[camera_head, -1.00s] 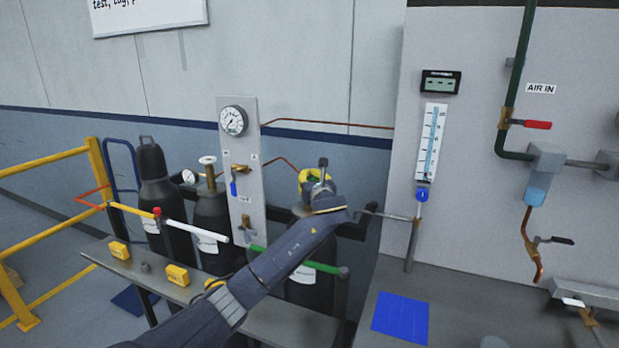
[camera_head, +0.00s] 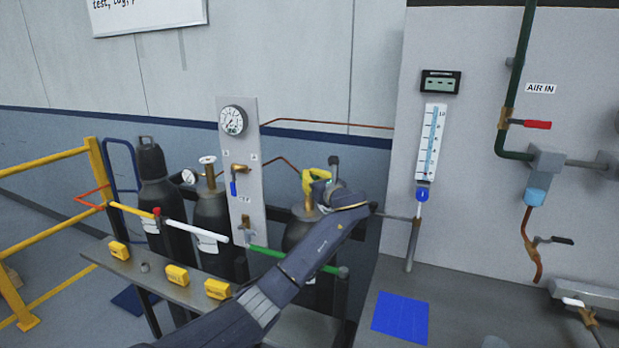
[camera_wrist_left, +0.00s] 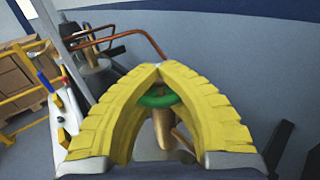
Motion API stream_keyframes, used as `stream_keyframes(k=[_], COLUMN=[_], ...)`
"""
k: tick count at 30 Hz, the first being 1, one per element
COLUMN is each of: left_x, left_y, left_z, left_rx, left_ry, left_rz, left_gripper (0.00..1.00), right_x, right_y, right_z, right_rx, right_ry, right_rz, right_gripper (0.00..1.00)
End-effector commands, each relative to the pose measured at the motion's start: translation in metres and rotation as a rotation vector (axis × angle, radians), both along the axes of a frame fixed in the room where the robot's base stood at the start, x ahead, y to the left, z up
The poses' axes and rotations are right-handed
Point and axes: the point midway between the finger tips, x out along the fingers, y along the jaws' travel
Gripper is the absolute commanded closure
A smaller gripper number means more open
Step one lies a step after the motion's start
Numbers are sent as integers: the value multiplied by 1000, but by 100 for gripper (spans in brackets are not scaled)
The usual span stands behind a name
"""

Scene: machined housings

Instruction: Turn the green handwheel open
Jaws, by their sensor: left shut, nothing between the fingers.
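The green handwheel (camera_wrist_left: 158,97) shows in the left wrist view between the yellow fingers, on top of a brass valve stem (camera_wrist_left: 163,128). The fingertips cover part of its far rim; I cannot tell whether they touch it. My left gripper (camera_head: 310,183) is shut and empty, its fingertips meeting in an arch; the tips also show in the left wrist view (camera_wrist_left: 160,68). In the head view the gripper is above the rightmost dark gas cylinder (camera_head: 298,232) and hides the handwheel. My right gripper is not in view.
A gauge panel (camera_head: 240,145) stands left of the gripper, with copper pipes running behind. Other cylinders (camera_head: 160,190) stand further left. A green bar (camera_head: 266,252) crosses in front of the cylinders, above a shelf with yellow blocks (camera_head: 177,275). A flow meter board (camera_head: 433,145) is at right.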

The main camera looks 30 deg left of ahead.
Motion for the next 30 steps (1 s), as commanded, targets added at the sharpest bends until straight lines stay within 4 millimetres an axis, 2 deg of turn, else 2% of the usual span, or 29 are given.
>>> stream_keyframes(k=[2, 9, 16, 17, 18, 23, 30], left_x=[0, 0, -1, 0, -1, 0, 0], left_y=[1, 1, 2, 2, 2, 1, 0], left_z=[2, 2, 2, 2, 2, 1, 0], left_rx=[1, 1, 2, 2, 2, 1, 1], left_ry=[-2, -2, -2, -2, -2, -2, 0], left_rz=[2, 2, 2, 2, 2, 1, 0], left_gripper=[100, 74, 70, 64, 39, 20, 19], right_x=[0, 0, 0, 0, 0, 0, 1], right_y=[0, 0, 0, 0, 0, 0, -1], right_z=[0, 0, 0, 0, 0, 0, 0], right_rx=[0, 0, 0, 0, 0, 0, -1], right_ry=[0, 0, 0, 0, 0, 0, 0], right_rz=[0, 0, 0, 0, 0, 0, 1], right_gripper=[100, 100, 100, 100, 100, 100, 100])
